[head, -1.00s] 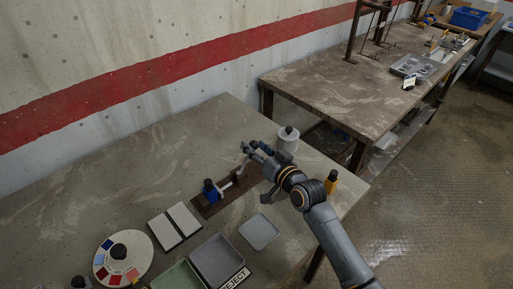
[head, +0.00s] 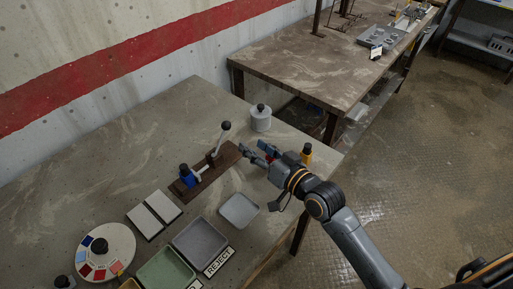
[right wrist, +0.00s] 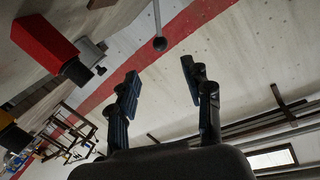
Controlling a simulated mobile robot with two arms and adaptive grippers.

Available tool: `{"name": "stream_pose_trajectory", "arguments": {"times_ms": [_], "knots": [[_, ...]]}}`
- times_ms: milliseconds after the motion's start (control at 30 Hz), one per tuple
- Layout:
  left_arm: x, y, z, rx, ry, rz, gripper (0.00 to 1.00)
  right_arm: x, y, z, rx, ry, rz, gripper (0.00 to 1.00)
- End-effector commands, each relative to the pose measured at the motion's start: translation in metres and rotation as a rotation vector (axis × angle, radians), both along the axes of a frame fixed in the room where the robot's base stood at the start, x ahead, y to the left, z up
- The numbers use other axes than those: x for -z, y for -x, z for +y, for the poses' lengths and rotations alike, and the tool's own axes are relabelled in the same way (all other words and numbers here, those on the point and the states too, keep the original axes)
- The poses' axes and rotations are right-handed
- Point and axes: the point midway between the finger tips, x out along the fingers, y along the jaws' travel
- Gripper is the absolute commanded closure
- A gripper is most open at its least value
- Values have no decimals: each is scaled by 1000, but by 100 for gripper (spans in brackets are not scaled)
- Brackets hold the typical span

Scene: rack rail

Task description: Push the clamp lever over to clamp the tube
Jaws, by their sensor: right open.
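The clamp stands on a brown wooden base (head: 222,163) on the near table. Its lever (head: 224,133) has a dark ball knob and stands up, tilted slightly right in the head view. A pale tube-like bar (head: 203,169) lies low between the lever's foot and a blue block (head: 187,177). My right gripper (head: 257,155) is open and empty, right of the lever and apart from it. In the right wrist view the two fingers (right wrist: 160,84) are spread, with a dark ball on a thin rod (right wrist: 159,44) beyond them. My left gripper is out of view.
A grey jar (head: 261,122) stands behind the gripper, and an orange bottle (head: 306,154) stands beside the wrist. A grey tray (head: 239,210), white tiles (head: 154,214), sorting bins (head: 200,244) and a round dial (head: 105,252) are nearer. Table behind the clamp is clear.

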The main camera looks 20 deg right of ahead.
Motion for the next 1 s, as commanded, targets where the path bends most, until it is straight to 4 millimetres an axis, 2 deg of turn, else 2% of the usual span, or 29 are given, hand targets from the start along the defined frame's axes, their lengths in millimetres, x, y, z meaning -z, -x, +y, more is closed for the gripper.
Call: {"name": "stream_pose_trajectory", "arguments": {"times_ms": [233, 367, 467, 600, 700, 833, 1000], "knots": [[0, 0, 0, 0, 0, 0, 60, 0, 1, 0, 0, 0, -1, 52], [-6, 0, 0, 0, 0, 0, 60, -8, 1, 11, -22, 81, -18, 79], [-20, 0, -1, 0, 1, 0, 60, -23, 2, 34, -73, 317, -69, 99], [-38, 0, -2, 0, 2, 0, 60, -49, 5, 61, -126, 744, -166, 100], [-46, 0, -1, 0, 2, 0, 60, -64, 6, 69, -135, 984, -217, 100], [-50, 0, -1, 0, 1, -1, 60, -74, 6, 70, -131, 1153, -246, 100], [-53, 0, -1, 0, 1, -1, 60, -71, -6, 73, -130, 1185, -248, 100]]}}
